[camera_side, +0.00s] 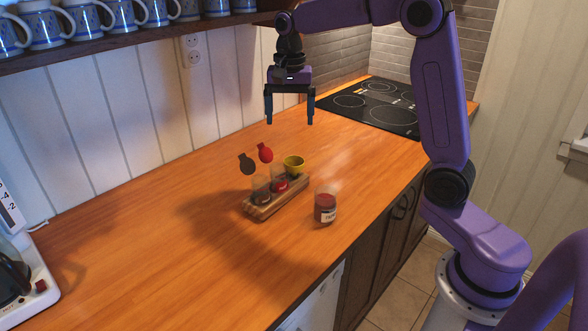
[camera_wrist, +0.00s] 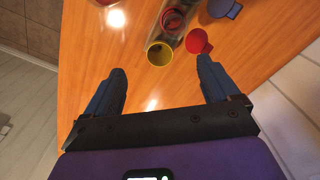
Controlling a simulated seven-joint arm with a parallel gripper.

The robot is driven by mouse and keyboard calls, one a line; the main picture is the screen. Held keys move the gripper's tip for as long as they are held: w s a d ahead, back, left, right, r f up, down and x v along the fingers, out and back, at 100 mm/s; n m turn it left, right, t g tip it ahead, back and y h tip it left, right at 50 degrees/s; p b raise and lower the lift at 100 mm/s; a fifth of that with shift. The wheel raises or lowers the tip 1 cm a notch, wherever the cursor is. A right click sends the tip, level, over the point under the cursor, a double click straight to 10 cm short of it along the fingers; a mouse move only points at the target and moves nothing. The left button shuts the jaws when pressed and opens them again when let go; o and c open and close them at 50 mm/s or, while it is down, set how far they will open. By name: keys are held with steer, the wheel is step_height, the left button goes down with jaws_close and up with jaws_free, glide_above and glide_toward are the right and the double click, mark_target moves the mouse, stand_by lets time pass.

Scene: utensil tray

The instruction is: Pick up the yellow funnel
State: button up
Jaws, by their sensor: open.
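The yellow funnel (camera_side: 294,163) sits at the back right end of a small wooden tray (camera_side: 262,213) on the counter. Its wide round mouth faces up. The funnel's lower part is hidden.
In the tray, a red piece (camera_side: 280,185) stands beside the funnel. A red paddle-shaped piece (camera_side: 265,153) and a dark one (camera_side: 247,164) rise behind the tray. A red-filled jar (camera_side: 325,207) stands to its right.

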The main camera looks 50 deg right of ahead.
mark_target(294, 165)
steer(key=w+d+m, duration=0.2)
steer(key=d+m, duration=0.1)
steer(key=d, duration=0.1)
step_height(294, 165, down, 17)
steer(key=shift+w, duration=0.1)
steer(key=c, duration=1.1)
